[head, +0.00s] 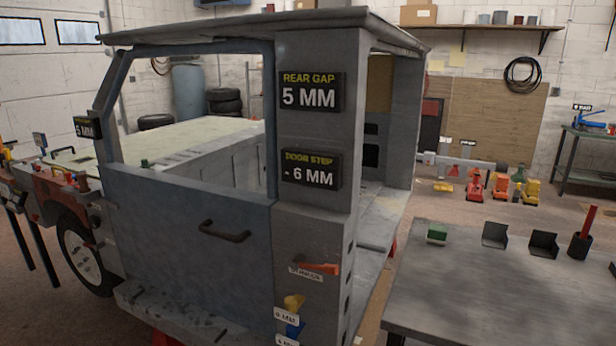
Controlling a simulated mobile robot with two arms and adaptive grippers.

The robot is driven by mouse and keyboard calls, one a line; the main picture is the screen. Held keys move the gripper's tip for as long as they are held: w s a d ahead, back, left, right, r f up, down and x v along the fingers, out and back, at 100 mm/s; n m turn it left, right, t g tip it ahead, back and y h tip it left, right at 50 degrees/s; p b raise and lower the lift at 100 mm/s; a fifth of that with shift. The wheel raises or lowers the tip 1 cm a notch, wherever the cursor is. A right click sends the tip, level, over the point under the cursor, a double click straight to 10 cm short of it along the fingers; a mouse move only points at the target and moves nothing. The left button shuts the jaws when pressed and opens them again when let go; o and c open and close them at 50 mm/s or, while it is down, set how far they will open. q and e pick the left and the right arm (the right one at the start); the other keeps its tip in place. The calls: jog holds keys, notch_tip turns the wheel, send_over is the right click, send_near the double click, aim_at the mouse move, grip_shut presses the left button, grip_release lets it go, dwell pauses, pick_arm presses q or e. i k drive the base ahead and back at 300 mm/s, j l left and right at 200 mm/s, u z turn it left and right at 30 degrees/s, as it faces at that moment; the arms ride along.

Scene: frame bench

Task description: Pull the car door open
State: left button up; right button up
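The car door (170,245) is a blue-grey panel with an open window frame above it, on the left half of the head view. Its rear edge meets the grey pillar (318,230), and it looks shut, with no wide gap visible there. A dark bar handle (224,231) sits on the upper right of the panel. Neither of my grippers shows in this view, and nothing is seen touching the handle.
Signs on the pillar read "REAR GAP 5 MM" (310,91) and "DOOR STEP - 6 MM" (311,170). A red-orange tool (317,268) and yellow and blue pieces are on the pillar below. A grey table (490,290) stands at right. A sill step (170,308) lies under the door.

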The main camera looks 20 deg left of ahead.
aim_at(207, 245)
jog(key=u, duration=1.65)
